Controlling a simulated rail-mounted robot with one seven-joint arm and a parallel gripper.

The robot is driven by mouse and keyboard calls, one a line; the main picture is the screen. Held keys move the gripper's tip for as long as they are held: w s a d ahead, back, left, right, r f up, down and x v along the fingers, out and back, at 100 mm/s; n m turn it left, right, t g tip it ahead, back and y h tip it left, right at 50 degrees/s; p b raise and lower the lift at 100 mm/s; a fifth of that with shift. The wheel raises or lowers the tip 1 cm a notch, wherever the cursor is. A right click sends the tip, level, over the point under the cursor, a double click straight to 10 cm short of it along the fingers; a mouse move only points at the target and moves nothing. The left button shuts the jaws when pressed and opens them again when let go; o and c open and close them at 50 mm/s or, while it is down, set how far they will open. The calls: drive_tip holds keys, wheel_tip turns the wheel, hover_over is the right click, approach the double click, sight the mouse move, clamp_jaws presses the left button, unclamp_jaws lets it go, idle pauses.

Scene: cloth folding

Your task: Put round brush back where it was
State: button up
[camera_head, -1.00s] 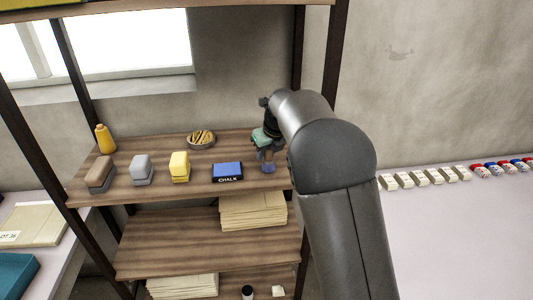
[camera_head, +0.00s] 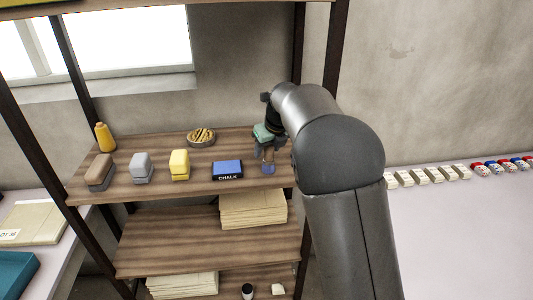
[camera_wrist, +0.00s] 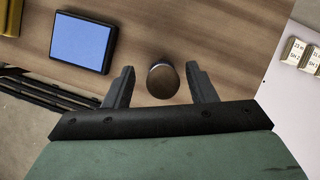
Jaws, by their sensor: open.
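The round brush (camera_head: 268,168) stands upright on the top wooden shelf (camera_head: 225,190), near its right end. It has a brown handle and a bluish base. In the wrist view the round top of the brush (camera_wrist: 163,80) shows between the two fingers, with a gap on each side. My gripper (camera_head: 268,150) is just above and around the handle, open, pointing down; it also shows in the wrist view (camera_wrist: 160,82). The fingers do not visibly touch the brush.
Yellow (camera_head: 179,165), grey (camera_head: 141,168) and brown (camera_head: 100,172) erasers, a yellow bottle (camera_head: 104,137) and a round bowl (camera_head: 201,138) share the shelf. A dark shelf post (camera_head: 333,60) rises at the right.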

drive_tip(key=b+v, duration=0.1)
drive_tip(key=v, duration=0.8)
drive_tip(key=s+d+n, duration=0.5)
drive_tip(key=s+d, duration=0.1)
drive_tip(key=s+d+f+n+g+h, duration=0.1)
drive_tip(key=s+d+f+n, duration=0.2)
drive_tip(key=s+n, duration=0.5)
drive_tip(key=s+d+f+n+g, duration=0.1)
drive_tip(key=s+d+f+n, duration=0.3)
drive_tip(key=s+n, duration=0.4)
drive_tip(key=s+d+f+n+h, duration=0.1)
drive_tip(key=s+d+f+n, duration=0.3)
drive_tip(key=s, duration=1.1)
wheel_tip(320, 180, down, 2)
drive_tip(key=n, duration=0.4)
drive_tip(key=shift+s+g+h, duration=0.3)
drive_tip(key=shift+s+g, duration=0.05)
drive_tip(key=shift+g, duration=0.05)
